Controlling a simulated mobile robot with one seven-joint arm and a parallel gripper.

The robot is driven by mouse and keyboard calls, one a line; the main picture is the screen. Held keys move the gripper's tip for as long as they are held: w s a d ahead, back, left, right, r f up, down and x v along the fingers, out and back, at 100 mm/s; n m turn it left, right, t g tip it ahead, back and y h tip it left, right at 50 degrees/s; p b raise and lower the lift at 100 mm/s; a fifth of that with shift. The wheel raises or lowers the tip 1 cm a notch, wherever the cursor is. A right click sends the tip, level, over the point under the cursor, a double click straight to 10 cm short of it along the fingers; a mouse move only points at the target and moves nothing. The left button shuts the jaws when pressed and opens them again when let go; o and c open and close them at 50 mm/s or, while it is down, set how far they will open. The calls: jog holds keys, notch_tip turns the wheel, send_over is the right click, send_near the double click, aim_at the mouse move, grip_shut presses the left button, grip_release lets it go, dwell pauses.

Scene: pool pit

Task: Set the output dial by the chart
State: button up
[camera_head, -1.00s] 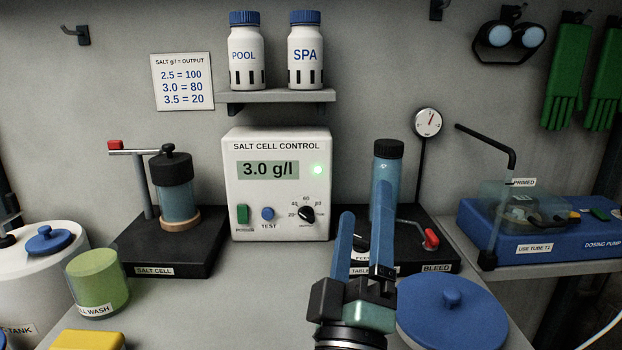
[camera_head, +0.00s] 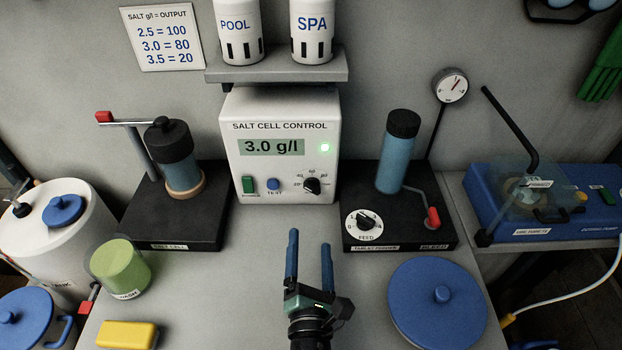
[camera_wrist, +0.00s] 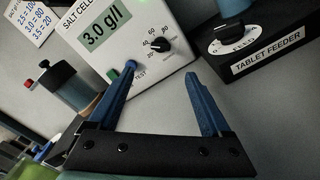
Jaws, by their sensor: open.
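The salt cell control (camera_head: 280,145) is a white box with a display reading 3.0 g/l and a lit green light. Its black output dial (camera_head: 312,186) is at the lower right of its face, with marks including 20, 40, 60 and 80; the dial also shows in the wrist view (camera_wrist: 158,45). The chart (camera_head: 163,38) on the wall reads 2.5 = 100, 3.0 = 80, 3.5 = 20. My gripper (camera_head: 310,243) is open and empty, in front of and below the control box. In the wrist view its blue fingers (camera_wrist: 162,75) point toward the box, apart from the dial.
A green power switch (camera_head: 248,185) and blue test button (camera_head: 273,184) sit left of the dial. The tablet feeder (camera_head: 395,235) with its FEED knob stands right, the salt cell stand (camera_head: 178,225) left. A blue lid (camera_head: 440,330) lies front right. The middle counter is clear.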

aim_at(311, 192)
jog(key=w+b, duration=0.3)
jog(key=w, duration=0.7)
jog(key=shift+w+f+b, duration=0.15)
jog(key=shift+w+b, duration=0.2)
jog(key=shift+b, duration=0.05)
jog(key=shift+w, duration=0.85)
grip_shut()
